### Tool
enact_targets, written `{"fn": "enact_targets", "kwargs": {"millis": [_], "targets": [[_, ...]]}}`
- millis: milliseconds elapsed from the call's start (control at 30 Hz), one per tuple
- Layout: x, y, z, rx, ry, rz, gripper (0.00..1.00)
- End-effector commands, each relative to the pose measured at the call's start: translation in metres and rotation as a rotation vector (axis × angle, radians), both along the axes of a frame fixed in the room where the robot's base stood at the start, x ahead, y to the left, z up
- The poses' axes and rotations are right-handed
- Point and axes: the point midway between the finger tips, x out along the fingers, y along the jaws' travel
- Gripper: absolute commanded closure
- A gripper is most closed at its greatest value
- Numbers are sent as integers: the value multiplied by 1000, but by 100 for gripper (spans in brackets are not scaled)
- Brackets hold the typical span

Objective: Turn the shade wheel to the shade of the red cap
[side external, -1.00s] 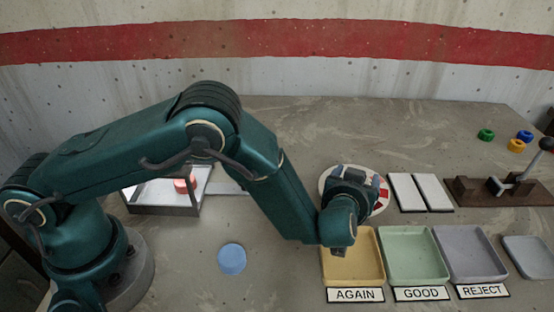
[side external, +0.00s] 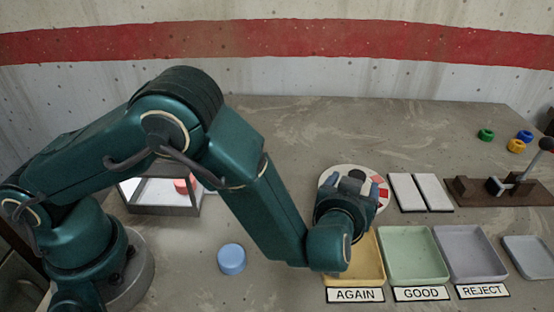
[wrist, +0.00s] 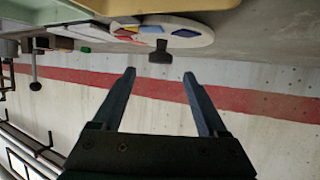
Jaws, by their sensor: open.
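The shade wheel (side external: 333,177) is a round white disc with coloured patches, lying on the table behind the tan tray. My gripper hides much of it in the side view. The wheel also shows in the wrist view (wrist: 205,32), with a dark knob (wrist: 160,53) standing from it. My gripper (side external: 355,186) is open and empty, in front of the wheel. In the wrist view its two fingers (wrist: 159,76) are well apart, with the knob beyond the gap, not between the tips.
A blue round piece (side external: 231,257) lies on the open table. Trays labelled AGAIN (side external: 368,271), GOOD (side external: 413,262) and REJECT (side external: 470,258) stand at front right. Two white plates (side external: 434,191), a lever fixture (side external: 520,190) and small coloured rings (side external: 516,145) are at the right.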

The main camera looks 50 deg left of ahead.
Motion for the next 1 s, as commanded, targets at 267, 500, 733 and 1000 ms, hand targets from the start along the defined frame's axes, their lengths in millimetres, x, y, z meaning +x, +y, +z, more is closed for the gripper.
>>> {"fn": "enact_targets", "kwargs": {"millis": [267, 500, 733, 1000], "targets": [[0, 0, 43, -7, -5, 1, 24], [0, 0, 49, -212, -87, 95, 24], [0, 0, 49, -552, -227, 246, 24], [0, 0, 49, -1132, -467, 504, 24]]}}
